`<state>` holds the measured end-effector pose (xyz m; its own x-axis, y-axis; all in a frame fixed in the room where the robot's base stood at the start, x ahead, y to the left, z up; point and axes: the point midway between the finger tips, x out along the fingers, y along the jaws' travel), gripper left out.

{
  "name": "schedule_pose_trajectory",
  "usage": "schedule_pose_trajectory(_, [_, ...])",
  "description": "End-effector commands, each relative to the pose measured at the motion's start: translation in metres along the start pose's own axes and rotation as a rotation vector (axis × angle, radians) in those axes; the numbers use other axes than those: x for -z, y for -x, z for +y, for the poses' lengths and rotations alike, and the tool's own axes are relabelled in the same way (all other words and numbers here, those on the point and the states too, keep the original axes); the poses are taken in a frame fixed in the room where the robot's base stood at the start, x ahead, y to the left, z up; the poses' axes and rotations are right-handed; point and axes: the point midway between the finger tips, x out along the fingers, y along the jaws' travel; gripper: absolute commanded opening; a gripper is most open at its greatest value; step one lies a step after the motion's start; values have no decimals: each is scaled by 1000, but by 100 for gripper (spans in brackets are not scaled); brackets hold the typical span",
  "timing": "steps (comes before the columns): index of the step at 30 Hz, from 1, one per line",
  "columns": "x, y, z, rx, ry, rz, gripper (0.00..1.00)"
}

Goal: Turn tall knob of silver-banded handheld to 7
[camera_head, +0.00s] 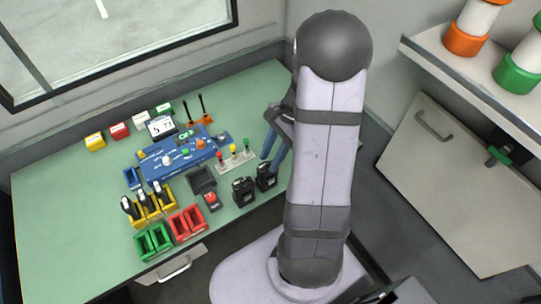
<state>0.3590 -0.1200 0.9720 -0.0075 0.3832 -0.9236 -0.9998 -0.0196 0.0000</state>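Two dark handhelds stand at the front right of the green table: one handheld (243,190) and, right of it, another handheld (265,177). Several more handhelds (143,198) with pale faces stand in yellow holders at the front left. The silver band, the tall knob and its numbers are too small to make out, so I cannot tell which one is silver-banded. My gripper (270,157) has two blue fingers pointing down, spread apart with nothing seen between them. It is above or behind the right dark handheld, partly hidden by my arm; I cannot tell whether it touches.
A blue control panel (176,157) with knobs fills the table's middle. A grey strip with coloured levers (236,160) stands near the gripper. Red bins (187,223) and green bins (153,241) line the front edge. The table's left side (60,205) is clear.

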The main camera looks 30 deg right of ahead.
Motion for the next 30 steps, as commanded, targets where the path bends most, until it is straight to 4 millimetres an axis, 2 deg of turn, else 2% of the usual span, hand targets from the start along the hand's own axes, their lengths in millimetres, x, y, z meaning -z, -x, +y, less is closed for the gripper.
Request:
schedule_pose_trajectory(11, [0,-6,0,-1,0,1,29])
schedule_pose_trajectory(15, [0,-6,0,0,0,1,0])
schedule_pose_trajectory(22, [-1,-5,1,15,-37,0,0])
schedule_pose_trajectory(30, [-1,-4,4,134,-325,0,0])
